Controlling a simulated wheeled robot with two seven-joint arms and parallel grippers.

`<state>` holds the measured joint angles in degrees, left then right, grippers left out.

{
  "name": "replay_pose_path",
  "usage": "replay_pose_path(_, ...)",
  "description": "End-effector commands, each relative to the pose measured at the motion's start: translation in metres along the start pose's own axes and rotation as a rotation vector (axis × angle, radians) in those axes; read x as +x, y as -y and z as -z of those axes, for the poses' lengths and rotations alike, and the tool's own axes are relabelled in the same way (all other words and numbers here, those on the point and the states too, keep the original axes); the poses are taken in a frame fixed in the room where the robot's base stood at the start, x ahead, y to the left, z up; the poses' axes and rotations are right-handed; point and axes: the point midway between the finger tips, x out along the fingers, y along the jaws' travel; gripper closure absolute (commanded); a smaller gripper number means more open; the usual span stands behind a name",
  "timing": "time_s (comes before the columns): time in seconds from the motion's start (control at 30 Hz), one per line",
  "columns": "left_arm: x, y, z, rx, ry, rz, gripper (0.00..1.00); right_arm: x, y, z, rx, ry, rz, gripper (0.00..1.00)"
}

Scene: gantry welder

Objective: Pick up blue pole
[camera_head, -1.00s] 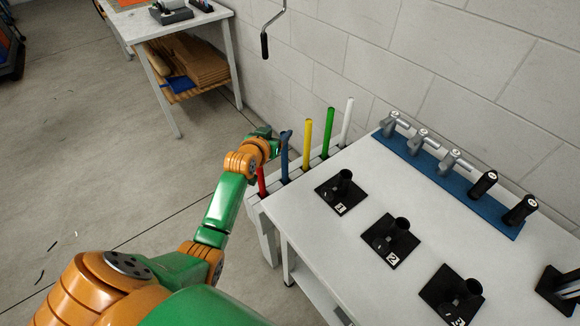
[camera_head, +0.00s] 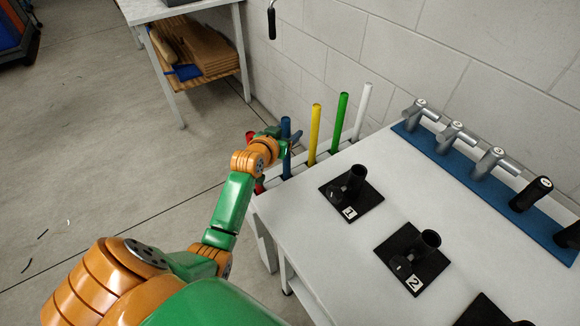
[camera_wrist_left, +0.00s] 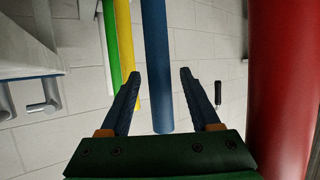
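The blue pole (camera_head: 286,135) stands upright in the rack at the table's left end, between the red pole (camera_head: 250,137) and the yellow pole (camera_head: 314,130). My left gripper (camera_head: 290,140) is at the blue pole in the head view and hides part of it. In the left wrist view the fingers of my left gripper (camera_wrist_left: 160,85) are apart, and the blue pole (camera_wrist_left: 157,60) shows between them with clear gaps on both sides. I cannot tell how deep the pole sits between the fingers. My right gripper is not in view.
A green pole (camera_head: 338,120) and a white pole (camera_head: 362,110) stand farther along the rack. The white table (camera_head: 310,225) holds black numbered holders (camera_head: 350,195) and a blue strip (camera_head: 455,165) with several tools. A wall stands behind.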

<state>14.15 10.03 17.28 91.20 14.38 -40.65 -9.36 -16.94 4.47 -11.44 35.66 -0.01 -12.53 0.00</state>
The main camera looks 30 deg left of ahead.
Motion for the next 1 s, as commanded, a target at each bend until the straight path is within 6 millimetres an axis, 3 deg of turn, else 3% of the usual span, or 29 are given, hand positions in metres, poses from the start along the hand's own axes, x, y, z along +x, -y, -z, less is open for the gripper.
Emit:
replay_pose_path(0.03,-0.0001,0.0,0.0003,0.0,0.0,0.0,0.53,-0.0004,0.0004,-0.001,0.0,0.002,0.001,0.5)
replay_pose_path(0.2,-0.0001,0.0,0.0003,0.0,0.0,0.0,0.99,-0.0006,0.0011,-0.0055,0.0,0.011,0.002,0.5)
replay_pose_path(1.0,0.0003,-0.0003,-0.0031,0.0,0.009,-0.001,1.0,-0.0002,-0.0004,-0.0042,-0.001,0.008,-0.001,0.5)
